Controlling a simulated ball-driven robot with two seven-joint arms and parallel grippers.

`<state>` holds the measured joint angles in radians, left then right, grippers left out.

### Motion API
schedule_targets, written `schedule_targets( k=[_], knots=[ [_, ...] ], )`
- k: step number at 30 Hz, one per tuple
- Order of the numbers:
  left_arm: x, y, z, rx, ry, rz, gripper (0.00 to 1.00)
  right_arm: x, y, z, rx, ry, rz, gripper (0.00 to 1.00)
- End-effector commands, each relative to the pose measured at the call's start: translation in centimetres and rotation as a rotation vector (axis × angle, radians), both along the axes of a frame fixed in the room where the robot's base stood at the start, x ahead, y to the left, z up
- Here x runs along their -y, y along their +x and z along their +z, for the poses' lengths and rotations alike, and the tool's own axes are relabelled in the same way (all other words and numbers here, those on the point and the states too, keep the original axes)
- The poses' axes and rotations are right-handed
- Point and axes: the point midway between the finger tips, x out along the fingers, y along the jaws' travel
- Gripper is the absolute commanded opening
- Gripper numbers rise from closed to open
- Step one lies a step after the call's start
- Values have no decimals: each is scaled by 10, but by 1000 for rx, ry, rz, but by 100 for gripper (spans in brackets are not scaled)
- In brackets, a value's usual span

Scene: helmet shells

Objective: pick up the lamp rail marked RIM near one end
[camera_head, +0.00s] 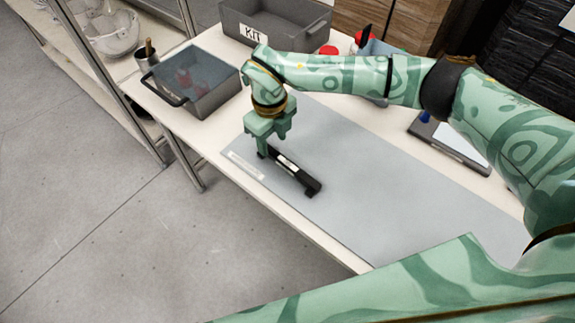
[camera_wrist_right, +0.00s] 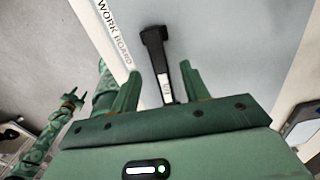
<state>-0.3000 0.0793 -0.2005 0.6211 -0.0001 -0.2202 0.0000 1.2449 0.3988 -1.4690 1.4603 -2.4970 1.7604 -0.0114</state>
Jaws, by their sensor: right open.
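The lamp rail (camera_head: 303,178) is a black bar with a white label, lying flat on the grey work board (camera_head: 400,190). The label's lettering is too small to read. My right gripper (camera_head: 272,144) is open over the far-left end of the rail and hides part of it. In the right wrist view the rail (camera_wrist_right: 157,55) runs between the two spread fingers of my right gripper (camera_wrist_right: 158,84), with a gap on both sides. Its white label shows between the fingers. My left gripper (camera_wrist_right: 73,100) is small at the left of that view.
A WORK BOARD label strip (camera_head: 246,165) lies beside the rail at the board's edge. A bin marked KIT (camera_head: 290,30) and red-capped containers stand at the back. A clipboard (camera_head: 450,142) lies right. The board's right part is bare.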

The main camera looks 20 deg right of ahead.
Motion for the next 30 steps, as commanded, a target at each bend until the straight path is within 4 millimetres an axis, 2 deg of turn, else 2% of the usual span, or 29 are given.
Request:
schedule_targets(
  k=[3, 8, 30],
  knots=[
    [-1, -2, -7, -5, 1, 0, 46, 1, -6, -25, -6, 1, 0, 45],
    [-1, -3, -12, -8, 1, 0, 46, 1, -6, -43, -4, 1, -1, 45],
    [-1, -3, -11, -8, 2, 0, 46, 1, -5, -47, -2, 1, -1, 45]
  ],
)
